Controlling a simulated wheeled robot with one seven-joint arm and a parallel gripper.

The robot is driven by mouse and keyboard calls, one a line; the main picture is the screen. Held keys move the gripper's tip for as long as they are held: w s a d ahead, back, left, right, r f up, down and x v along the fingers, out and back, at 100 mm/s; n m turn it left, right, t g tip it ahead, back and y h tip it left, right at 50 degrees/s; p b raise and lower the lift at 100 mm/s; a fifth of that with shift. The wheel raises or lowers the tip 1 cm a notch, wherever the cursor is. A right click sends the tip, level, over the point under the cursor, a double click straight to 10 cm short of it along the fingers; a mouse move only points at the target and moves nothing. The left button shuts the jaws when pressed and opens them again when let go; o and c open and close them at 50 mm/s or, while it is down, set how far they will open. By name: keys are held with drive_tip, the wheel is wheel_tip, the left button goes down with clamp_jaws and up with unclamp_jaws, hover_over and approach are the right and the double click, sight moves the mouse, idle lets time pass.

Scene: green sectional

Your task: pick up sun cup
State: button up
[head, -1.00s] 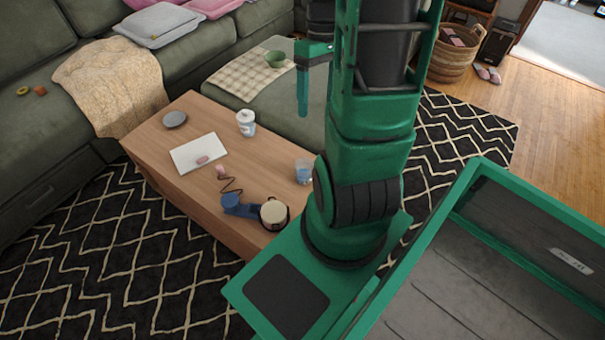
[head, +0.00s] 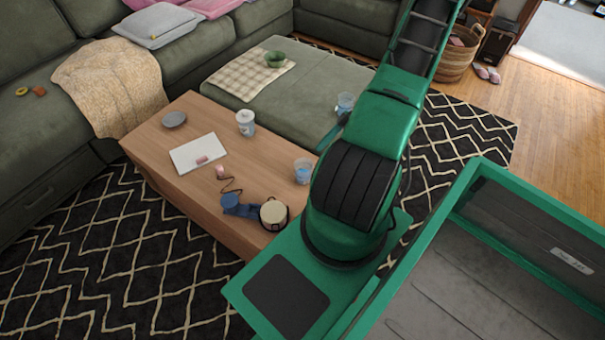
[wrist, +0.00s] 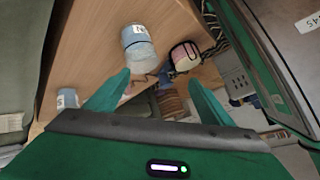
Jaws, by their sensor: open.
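A cup with a blue lower part (head: 303,171) stands on the coffee table near its right edge. In the wrist view, what looks like this cup (wrist: 138,47) carries a dark letter "N" on a white band. I cannot read a full "sun" label on any cup. A white cup with a dark mark (head: 246,123) stands farther back on the table, and a pale blue cup (head: 345,103) is on the ottoman. My gripper (wrist: 158,82) is open and empty, with the lettered cup beyond its fingers. In the head view my arm hides most of it.
The wooden coffee table (head: 150,145) also holds a white notebook (head: 190,160), a grey dish (head: 174,119), a blue object (head: 238,206) and a cream-topped jar (head: 273,213) near the lettered cup. The ottoman (head: 310,85) holds a cloth and green bowl (head: 275,59).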

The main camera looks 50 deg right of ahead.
drive_tip(key=f+t, duration=0.1)
drive_tip(key=f, duration=0.1)
drive_tip(key=f+n+t, duration=0.1)
drive_tip(key=f+t, duration=0.1)
drive_tip(key=f, duration=0.1)
drive_tip(key=f+t, duration=0.2)
drive_tip(key=f, duration=0.1)
drive_tip(key=shift+w+a+f+n+y, duration=0.2)
drive_tip(key=shift+w+a+n+y, duration=0.1)
drive_tip(key=shift+y, duration=0.1)
drive_tip(key=shift+f+t, duration=0.45)
drive_tip(key=shift+t, duration=0.05)
drive_tip(key=x, duration=0.5)
drive_tip(key=shift+w+a+f, duration=0.15)
drive_tip(key=shift+w, duration=0.05)
drive_tip(key=shift+x, duration=2.7)
drive_tip(key=shift+w, duration=0.15)
drive_tip(key=c, duration=1.2)
drive_tip(key=shift+r, duration=0.3)
